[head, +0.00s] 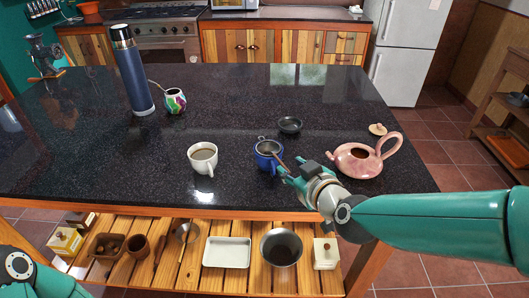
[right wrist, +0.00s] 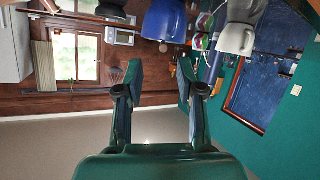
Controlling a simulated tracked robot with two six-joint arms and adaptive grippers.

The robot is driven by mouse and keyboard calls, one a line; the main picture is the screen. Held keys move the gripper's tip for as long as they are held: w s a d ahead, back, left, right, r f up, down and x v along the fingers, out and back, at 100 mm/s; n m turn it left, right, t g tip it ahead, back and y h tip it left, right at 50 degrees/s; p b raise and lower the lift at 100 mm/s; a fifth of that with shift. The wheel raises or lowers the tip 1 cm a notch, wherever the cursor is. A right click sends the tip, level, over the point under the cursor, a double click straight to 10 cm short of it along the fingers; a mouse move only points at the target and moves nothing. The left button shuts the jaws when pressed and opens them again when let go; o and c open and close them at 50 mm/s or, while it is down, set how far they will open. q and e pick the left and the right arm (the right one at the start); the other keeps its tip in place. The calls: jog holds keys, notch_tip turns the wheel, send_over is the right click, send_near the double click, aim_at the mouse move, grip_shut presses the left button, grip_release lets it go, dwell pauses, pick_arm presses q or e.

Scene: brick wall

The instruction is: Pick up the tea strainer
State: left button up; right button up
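The tea strainer (head: 268,146) rests in the mouth of the blue mug (head: 267,160) on the dark counter; its handle slants right, towards my right gripper. My right gripper (head: 285,172) is just right of the mug, near the handle end; whether they touch I cannot tell. In the right wrist view my right gripper (right wrist: 160,78) has its fingers well apart, with nothing between them. The blue mug (right wrist: 165,20) shows at the top of that view; the strainer does not show there. Only part of my left arm shows at the head view's lower left; its gripper is out of view.
A small dark bowl (head: 290,124) sits behind the mug. A white cup (head: 203,158) stands left. A flask (head: 131,70) and patterned gourd (head: 175,101) are farther back.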

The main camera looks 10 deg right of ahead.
aim_at(283, 165)
jog(key=x, duration=0.5)
jog(key=shift+s+a+f, duration=0.15)
jog(key=shift+f, duration=0.15)
jog(key=shift+c, duration=0.3)
grip_shut()
